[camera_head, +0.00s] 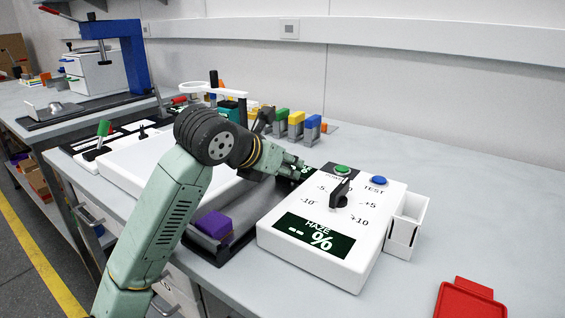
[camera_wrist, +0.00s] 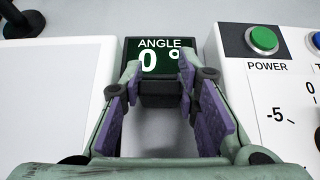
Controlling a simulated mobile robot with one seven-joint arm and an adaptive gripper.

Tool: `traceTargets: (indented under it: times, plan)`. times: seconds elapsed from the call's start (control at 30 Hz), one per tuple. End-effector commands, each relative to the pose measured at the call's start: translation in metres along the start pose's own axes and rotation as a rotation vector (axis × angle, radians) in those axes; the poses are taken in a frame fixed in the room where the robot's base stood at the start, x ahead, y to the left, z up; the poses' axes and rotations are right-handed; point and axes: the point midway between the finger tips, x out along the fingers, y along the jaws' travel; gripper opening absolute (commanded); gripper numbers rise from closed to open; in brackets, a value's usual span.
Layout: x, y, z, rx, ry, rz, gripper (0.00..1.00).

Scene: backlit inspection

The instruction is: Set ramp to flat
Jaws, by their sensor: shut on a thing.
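The angle display (camera_wrist: 159,58) is a dark panel with white text reading "ANGLE 0 °" in the wrist view. In the head view a dark display (camera_head: 294,175) shows partly behind my gripper, its digits hard to read. My gripper (camera_head: 300,166) reaches in just left of the white haze meter. In the wrist view its purple-padded fingers (camera_wrist: 162,88) are shut on a dark block (camera_wrist: 160,93) just below the display. The block's far side and what it joins are hidden. I cannot make out a sloped ramp surface.
The haze meter (camera_head: 357,262) has a black knob (camera_head: 340,192), a green button (camera_head: 342,169) and a blue button (camera_head: 379,180). A white bin (camera_head: 404,236) stands right of it. A purple block (camera_head: 214,224) lies left. A red tray (camera_head: 468,302) is front right. The back-right bench is clear.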

Motion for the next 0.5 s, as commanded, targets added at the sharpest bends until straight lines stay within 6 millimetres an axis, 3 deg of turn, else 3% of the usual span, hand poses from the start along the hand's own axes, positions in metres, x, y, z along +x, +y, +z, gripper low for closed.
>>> traceTargets:
  times: [0.17, 0.2, 0.5]
  plan:
    - [0.0012, 0.0004, 0.001, 0.001, -0.002, 0.001, 0.0]
    - [0.0013, 0.0004, 0.001, 0.001, -0.002, 0.001, 0.3]
    - [0.0005, 0.0001, 0.0005, 0.001, -0.001, 0.001, 0.5]
